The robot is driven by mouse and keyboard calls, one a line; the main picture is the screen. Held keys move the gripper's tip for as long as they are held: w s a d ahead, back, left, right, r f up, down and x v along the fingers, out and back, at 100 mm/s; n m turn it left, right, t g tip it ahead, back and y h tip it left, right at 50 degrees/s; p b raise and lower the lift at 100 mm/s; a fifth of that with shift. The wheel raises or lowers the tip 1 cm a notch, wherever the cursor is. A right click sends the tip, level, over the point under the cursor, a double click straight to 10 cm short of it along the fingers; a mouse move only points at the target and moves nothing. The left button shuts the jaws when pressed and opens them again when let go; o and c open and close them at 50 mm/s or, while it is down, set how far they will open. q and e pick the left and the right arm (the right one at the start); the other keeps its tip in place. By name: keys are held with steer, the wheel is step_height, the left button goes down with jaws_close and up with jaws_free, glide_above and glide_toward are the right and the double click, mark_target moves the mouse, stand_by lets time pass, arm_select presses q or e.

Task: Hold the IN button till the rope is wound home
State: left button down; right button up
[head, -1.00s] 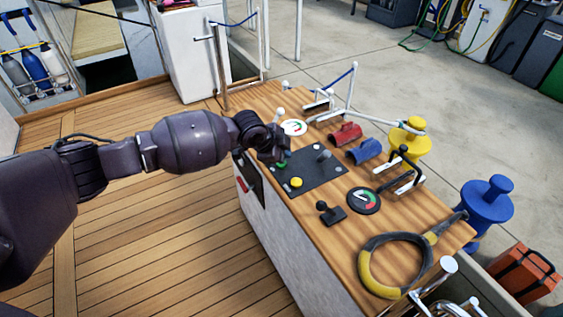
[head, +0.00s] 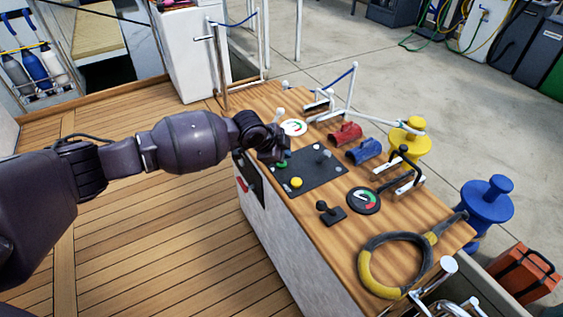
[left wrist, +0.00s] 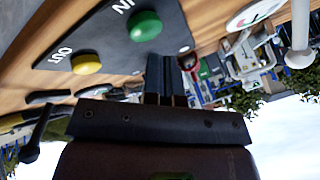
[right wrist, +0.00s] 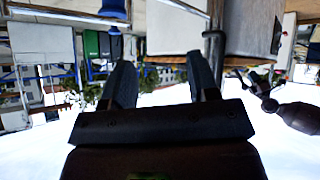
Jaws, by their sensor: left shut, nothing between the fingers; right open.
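The green IN button (left wrist: 145,26) and the yellow OUT button (left wrist: 86,64) sit on a black panel (left wrist: 115,40) in the left wrist view. In the head view the panel (head: 318,176) lies on the wooden console top, with the yellow button (head: 296,182) clear and the green button (head: 282,164) partly behind my gripper. My left gripper (head: 277,154) is shut and empty over the panel's far-left part. Its fingertips (left wrist: 164,62) are close beside the green button; contact cannot be told. My right gripper (right wrist: 162,75) is open and empty, seen only in its wrist view.
A blue drum (head: 487,203) stands to the right. Wooden deck is clear at left.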

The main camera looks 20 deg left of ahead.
arm_select(q)
steer(key=shift+f, duration=0.4)
steer(key=shift+f, duration=0.6)
stand_by(7.0)
